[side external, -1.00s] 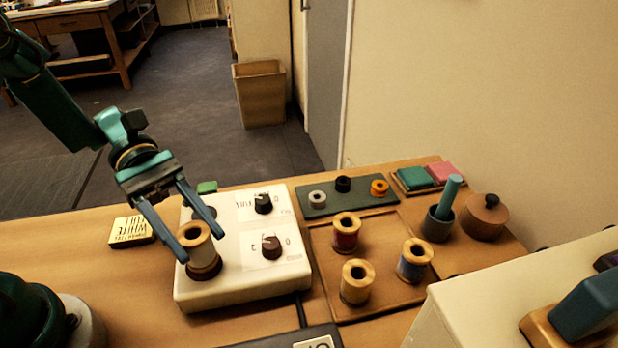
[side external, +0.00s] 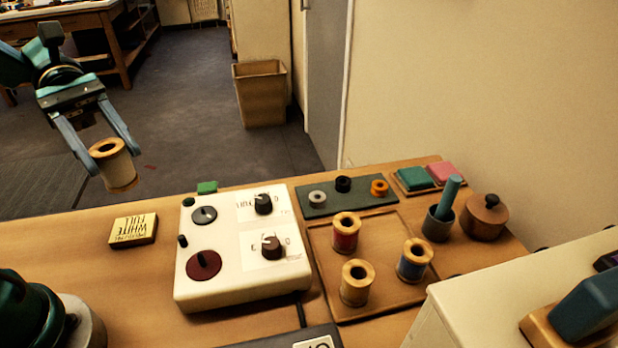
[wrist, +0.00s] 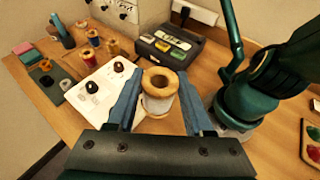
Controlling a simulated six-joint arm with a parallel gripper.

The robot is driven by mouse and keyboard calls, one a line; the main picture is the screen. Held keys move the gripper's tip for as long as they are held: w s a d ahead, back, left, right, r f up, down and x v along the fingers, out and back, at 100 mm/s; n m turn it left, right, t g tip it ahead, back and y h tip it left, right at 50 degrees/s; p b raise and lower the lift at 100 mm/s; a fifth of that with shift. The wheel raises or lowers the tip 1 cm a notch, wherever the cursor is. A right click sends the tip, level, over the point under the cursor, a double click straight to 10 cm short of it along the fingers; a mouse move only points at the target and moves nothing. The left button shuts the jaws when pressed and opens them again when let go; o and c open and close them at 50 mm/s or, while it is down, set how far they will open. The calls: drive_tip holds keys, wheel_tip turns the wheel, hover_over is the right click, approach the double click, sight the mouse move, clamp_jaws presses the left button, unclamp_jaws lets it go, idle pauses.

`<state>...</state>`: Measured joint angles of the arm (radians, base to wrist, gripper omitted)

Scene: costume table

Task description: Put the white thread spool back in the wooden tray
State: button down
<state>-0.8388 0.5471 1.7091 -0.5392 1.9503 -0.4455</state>
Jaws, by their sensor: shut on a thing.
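The white thread spool (side external: 117,168), with wooden ends, is held between the two fingers of my gripper (side external: 97,152), shut on it. In the side view it hangs upright or nearly so, at the upper left, above and beyond the winder box. The spool also shows between the fingers in the wrist view (wrist: 159,92). The wooden tray (side external: 378,305) lies on the table right of the winder. It holds a red spool (side external: 346,233), a blue spool (side external: 415,261) and a yellow-tan spool (side external: 357,284).
The white winder box (side external: 245,283) has knobs and an empty dark red disc (side external: 204,265). Left of it lies a yellow label block (side external: 133,230). A grey-green bobbin mat (side external: 330,205), a cup with a teal stick (side external: 438,223) and a lidded wooden pot (side external: 485,217) stand around the tray.

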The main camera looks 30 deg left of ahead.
drive_tip(key=w+d+f+n+t+y, duration=0.1)
drive_tip(key=w+d+n+t, duration=0.3)
drive_tip(key=w, duration=0.7)
drive_tip(key=w+d+f+n+t+y, duration=0.15)
drive_tip(key=w+n+t, duration=0.3)
drive_tip(key=w, duration=0.65)
drive_tip(key=shift+m+h, duration=0.45)
drive_tip(key=shift+h, duration=0.2)
drive_tip(key=d+f, duration=0.3)
drive_tip(key=d, duration=0.5)
drive_tip(key=d+f, duration=0.3)
drive_tip(key=d, duration=0.5)
drive_tip(key=d+f, duration=0.2)
drive_tip(key=d, duration=0.6)
drive_tip(key=shift+w+d+f, duration=0.1)
drive_tip(key=shift+w+f, duration=0.2)
drive_tip(key=shift+f, duration=0.1)
drive_tip(key=shift+d+f, duration=0.1)
drive_tip(key=shift+f, duration=1.95)
